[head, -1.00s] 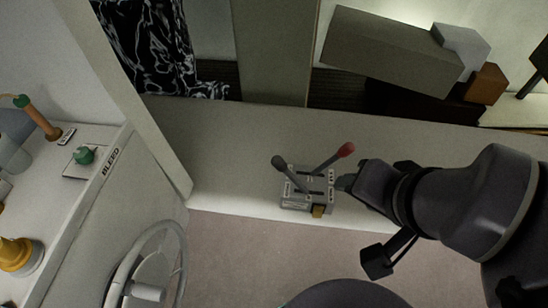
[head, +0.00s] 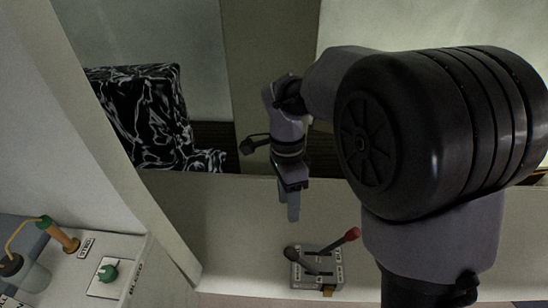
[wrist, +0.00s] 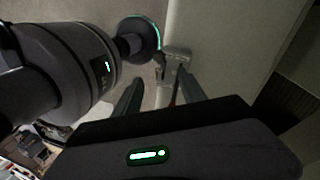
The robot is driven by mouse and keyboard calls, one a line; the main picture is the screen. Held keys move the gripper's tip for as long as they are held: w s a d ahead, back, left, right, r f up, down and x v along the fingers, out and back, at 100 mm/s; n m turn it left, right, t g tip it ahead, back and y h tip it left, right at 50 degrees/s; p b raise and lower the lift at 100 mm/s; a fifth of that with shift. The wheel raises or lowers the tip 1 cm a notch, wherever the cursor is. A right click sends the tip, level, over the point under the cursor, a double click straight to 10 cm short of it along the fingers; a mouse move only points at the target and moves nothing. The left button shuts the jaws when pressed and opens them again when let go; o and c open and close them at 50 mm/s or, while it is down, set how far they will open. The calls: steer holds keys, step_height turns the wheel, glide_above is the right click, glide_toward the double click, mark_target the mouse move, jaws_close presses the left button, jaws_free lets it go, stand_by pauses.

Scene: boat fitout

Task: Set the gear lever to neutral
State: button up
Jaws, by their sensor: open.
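A grey lever box (head: 304,281) with two levers stands on the pale ledge (head: 235,230). One lever has a black knob (head: 291,253) and leans left; the other has a red knob (head: 352,235) and leans right. The box labels are too small to read, so I cannot tell which is the gear lever. My gripper (head: 292,207) is open and empty, pointing down behind the box in the head view, apart from both knobs. In the wrist view the box (wrist: 178,54) shows beyond and between the open fingers, with a bit of red near them.
A white console at the left carries a green knob (head: 107,272) and an orange-brown handle with a green end (head: 62,238). A slanted white post (head: 130,155) stands beside it. A black-and-white patterned cushion (head: 140,115) is behind the ledge. The ledge left of the box is clear.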

mark_target(290, 249)
steer(key=shift+m, duration=0.3)
steer(key=b+x, duration=0.5)
steer(key=x, duration=1.3)
steer(key=shift+s+d, duration=0.1)
jaws_close()
